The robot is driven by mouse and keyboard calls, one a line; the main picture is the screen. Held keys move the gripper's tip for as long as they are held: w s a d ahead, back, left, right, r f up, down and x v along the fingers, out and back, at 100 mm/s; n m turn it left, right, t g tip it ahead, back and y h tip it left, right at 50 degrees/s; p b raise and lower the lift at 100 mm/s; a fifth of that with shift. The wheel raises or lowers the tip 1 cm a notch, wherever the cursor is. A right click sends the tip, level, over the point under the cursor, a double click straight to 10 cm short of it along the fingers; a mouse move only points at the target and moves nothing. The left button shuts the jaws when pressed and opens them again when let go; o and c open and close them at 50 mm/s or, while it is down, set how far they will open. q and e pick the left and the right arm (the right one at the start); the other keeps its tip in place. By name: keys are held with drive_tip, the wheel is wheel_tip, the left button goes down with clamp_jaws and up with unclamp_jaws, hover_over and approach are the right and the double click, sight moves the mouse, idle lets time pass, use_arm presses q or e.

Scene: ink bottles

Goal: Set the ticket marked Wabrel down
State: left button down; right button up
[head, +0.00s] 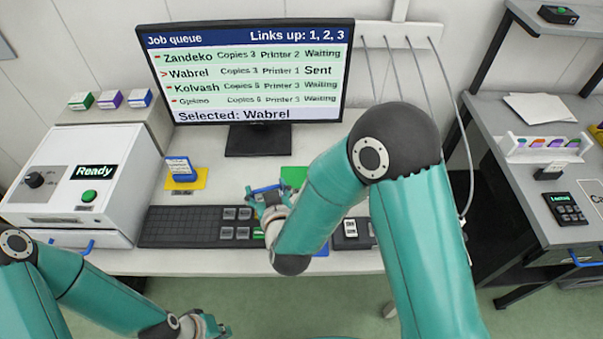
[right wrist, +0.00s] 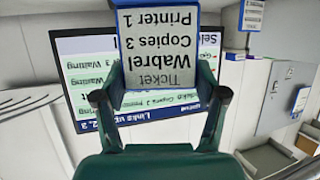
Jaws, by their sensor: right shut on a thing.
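The ticket marked Wabrel, with "Copies 3" and "Printer 1", shows upside down in the right wrist view (right wrist: 165,48). It is a white label on a blue body. My right gripper (right wrist: 160,97) is shut on it. In the head view the right gripper (head: 270,198) holds the blue ticket (head: 266,188) over the desk near the keyboard's right end; its label is not readable there. My left gripper (head: 207,327) is at the bottom edge, low and away from the desk; its fingers are too unclear to judge.
Another blue ticket (head: 180,168) stands on a yellow pad (head: 199,180). A green pad (head: 294,176) lies partly behind my right arm. The keyboard (head: 185,227), monitor (head: 250,70) and white printer (head: 110,150) occupy the desk. The screen shows Wabrel selected and sent.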

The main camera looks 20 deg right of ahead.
drive_tip(key=shift+d+r, duration=0.1)
drive_tip(key=shift+d, duration=0.05)
drive_tip(key=shift+w+d, duration=0.1)
drive_tip(key=shift+w, duration=0.05)
drive_tip(key=w+d+r+n+y+b, duration=0.1)
drive_tip(key=w+d+r+b, duration=0.7)
drive_tip(key=w+d+r, duration=0.45)
drive_tip(key=shift+y, duration=0.3)
drive_tip(key=shift+a+f+b, duration=0.2)
drive_tip(key=shift+f+b, duration=4.75)
drive_tip(key=shift+f, duration=4.3)
